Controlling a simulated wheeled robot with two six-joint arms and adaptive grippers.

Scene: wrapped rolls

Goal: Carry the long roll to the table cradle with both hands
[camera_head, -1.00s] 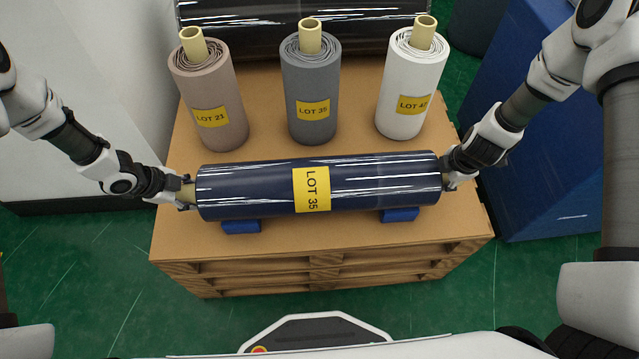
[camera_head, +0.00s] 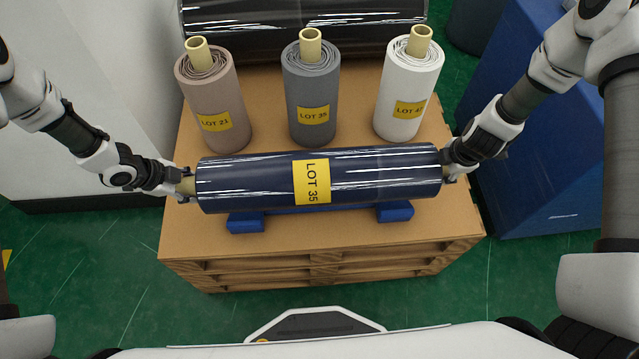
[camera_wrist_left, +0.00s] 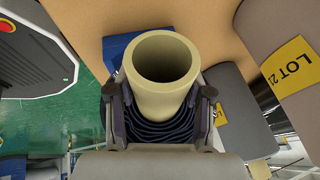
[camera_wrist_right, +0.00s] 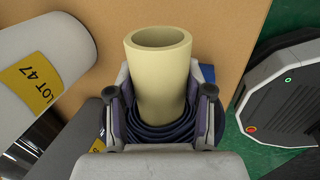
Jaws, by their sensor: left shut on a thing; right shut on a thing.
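The long roll (camera_head: 250,182) is wrapped in shiny dark blue film with a yellow LOT 35 label, and lies level across the head view. My left gripper (camera_head: 184,187) is shut on the pale core tube at its left end; the tube (camera_wrist_left: 160,75) shows between the fingers in the left wrist view. My right gripper (camera_head: 449,168) is shut on the core at the right end, also seen in the right wrist view (camera_wrist_right: 160,75). The roll is held above blue cradle blocks (camera_head: 246,224) on the pallet. No table cradle is recognisable in view.
Upright brown (camera_head: 212,105), grey (camera_head: 311,100) and white (camera_head: 408,90) rolls stand behind on the cardboard-topped pallet (camera_head: 325,232). A blue cabinet (camera_head: 530,150) is at the right, and a pale wall or cabinet (camera_head: 80,70) at the left. Green floor shows in front.

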